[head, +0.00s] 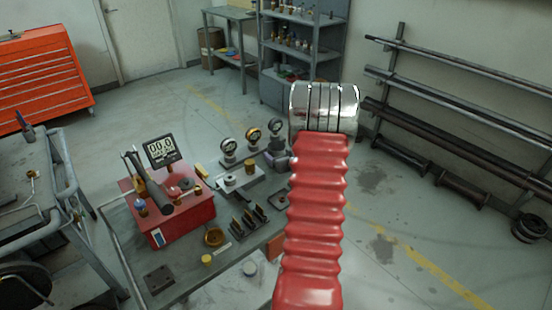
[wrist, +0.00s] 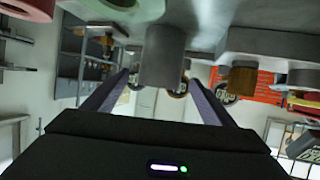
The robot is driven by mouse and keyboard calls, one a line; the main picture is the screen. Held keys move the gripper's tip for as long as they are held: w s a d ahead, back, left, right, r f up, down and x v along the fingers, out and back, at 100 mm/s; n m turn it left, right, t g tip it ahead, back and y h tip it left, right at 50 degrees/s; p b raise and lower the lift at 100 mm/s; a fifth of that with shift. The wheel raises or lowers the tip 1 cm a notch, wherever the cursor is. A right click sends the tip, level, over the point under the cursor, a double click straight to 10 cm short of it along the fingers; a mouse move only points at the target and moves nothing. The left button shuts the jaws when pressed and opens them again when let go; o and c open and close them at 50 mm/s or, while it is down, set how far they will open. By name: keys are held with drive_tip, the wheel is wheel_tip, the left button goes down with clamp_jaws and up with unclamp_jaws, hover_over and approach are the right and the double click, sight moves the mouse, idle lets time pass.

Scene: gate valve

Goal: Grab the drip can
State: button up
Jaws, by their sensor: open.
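The wrist view is upside down, with the bench top along its upper edge. A plain grey cylinder (wrist: 163,58), which looks like the drip can, stands on the bench there. My gripper (wrist: 159,80) is open, with one finger to each side of the cylinder in the picture. I see no finger clearly touching it, and its depth between the fingers is hard to judge. In the head view my red arm covers the right side of the bench, and I cannot make out the can or the fingertips there.
The bench (head: 190,285) holds a red box (head: 185,215) with a display (head: 161,150), several gauges (head: 253,136) and small dark blocks (head: 249,221). In the wrist view a brass-coloured piece (wrist: 242,80) is right of the cylinder.

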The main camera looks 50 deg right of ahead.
sight(273, 148)
drive_tip(key=shift+w, duration=0.1)
drive_tip(key=shift+x, duration=2.5)
drive_tip(key=shift+c, duration=0.3)
drive_tip(key=c, duration=1.1)
drive_tip(key=shift+r, duration=0.1)
wheel_tip(273, 148, up, 10)
drive_tip(key=shift+f, duration=0.1)
